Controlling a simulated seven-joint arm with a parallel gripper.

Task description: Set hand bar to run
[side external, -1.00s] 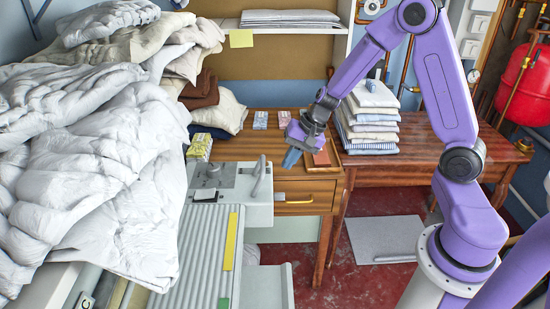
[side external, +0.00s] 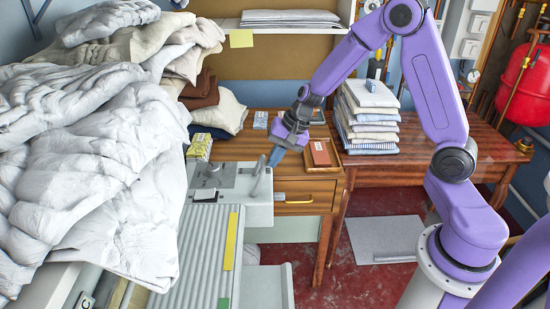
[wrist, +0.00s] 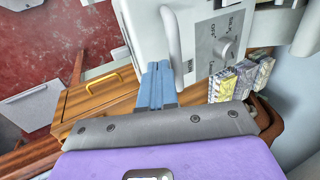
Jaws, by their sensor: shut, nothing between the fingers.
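The hand bar (side external: 259,178) is a light grey lever standing up at the end of the ironer (side external: 213,245), its top leaning slightly right. In the wrist view the bar (wrist: 173,48) runs along the edge of the white end housing, beside a grey plate (wrist: 222,42) with a knob and small lettering. My gripper (side external: 273,160) has its blue fingers shut and empty, just right of the bar's top. In the wrist view the fingertips (wrist: 158,66) come right beside the bar; whether they touch it I cannot tell.
A wooden desk (side external: 230,147) with a yellow-handled drawer stands behind, carrying a tray with a brown-red booklet (side external: 320,153) and small boxes. Folded linen (side external: 368,120) is stacked to the right. A large white duvet heap (side external: 90,170) fills the left. Space above the bar is open.

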